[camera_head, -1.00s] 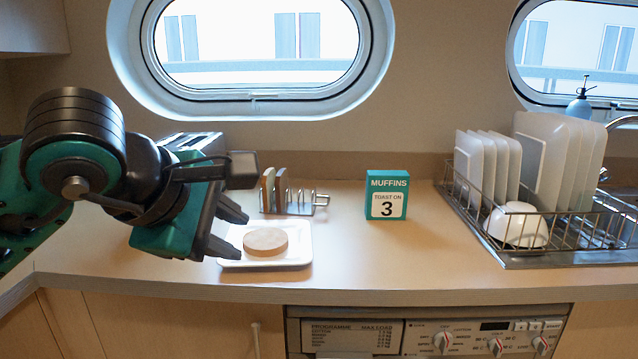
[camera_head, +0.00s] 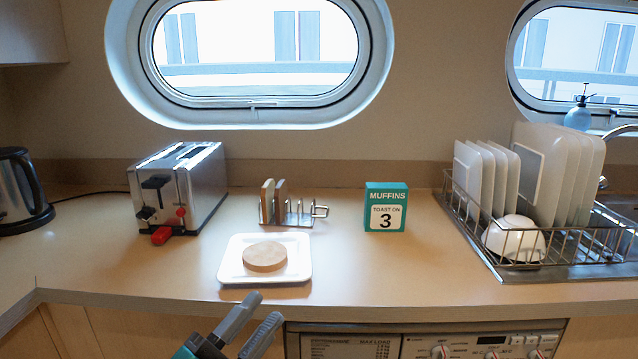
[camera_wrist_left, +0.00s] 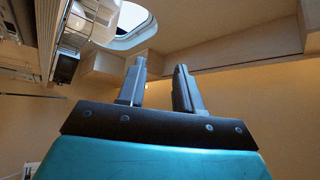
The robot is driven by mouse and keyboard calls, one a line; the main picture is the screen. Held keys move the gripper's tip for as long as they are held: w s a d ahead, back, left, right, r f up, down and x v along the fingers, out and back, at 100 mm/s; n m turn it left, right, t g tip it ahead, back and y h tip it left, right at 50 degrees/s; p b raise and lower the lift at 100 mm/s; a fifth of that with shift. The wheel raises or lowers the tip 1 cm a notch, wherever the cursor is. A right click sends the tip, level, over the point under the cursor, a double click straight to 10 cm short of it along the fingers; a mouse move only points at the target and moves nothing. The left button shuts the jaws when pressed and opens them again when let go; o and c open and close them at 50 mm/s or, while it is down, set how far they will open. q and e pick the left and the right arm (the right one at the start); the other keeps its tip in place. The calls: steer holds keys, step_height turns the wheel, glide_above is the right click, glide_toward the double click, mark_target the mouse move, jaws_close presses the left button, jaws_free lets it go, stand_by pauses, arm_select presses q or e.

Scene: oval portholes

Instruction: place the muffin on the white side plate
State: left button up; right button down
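The muffin (camera_head: 265,256) is a flat, round, tan disc. It lies flat on the white side plate (camera_head: 299,274), a square plate near the counter's front edge. My left gripper (camera_head: 254,312) is at the bottom of the head view, in front of the counter edge and apart from the plate. Its two fingers are spread with nothing between them. The left wrist view also shows the open, empty fingers (camera_wrist_left: 161,85), with walls and a window behind them. My right gripper does not show.
A toaster (camera_head: 192,189) with a red lever and a kettle (camera_head: 22,190) stand at the left. A toast rack (camera_head: 298,213) is behind the plate. A green muffins box (camera_head: 386,207) and a dish rack (camera_head: 519,260) stand to the right. The counter's middle front is clear.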

arm_select(q)
steer(key=s+a+f+n+g+y, duration=0.15)
steer(key=a+f+n+y, duration=0.35)
steer(key=f+n+y, duration=0.6)
steer(key=s+a+f+n+g, duration=0.2)
steer(key=s+f+n+g, duration=0.1)
steer(key=s+f, duration=0.3)
steer(key=s+a+f+n+g+p, duration=0.1)
steer(key=s+f, duration=0.4)
steer(key=f, duration=0.6)
steer(key=shift+s+a+n+g, duration=0.4)
steer(key=shift+a+n+g, duration=0.25)
steer(key=shift+n+g, duration=0.35)
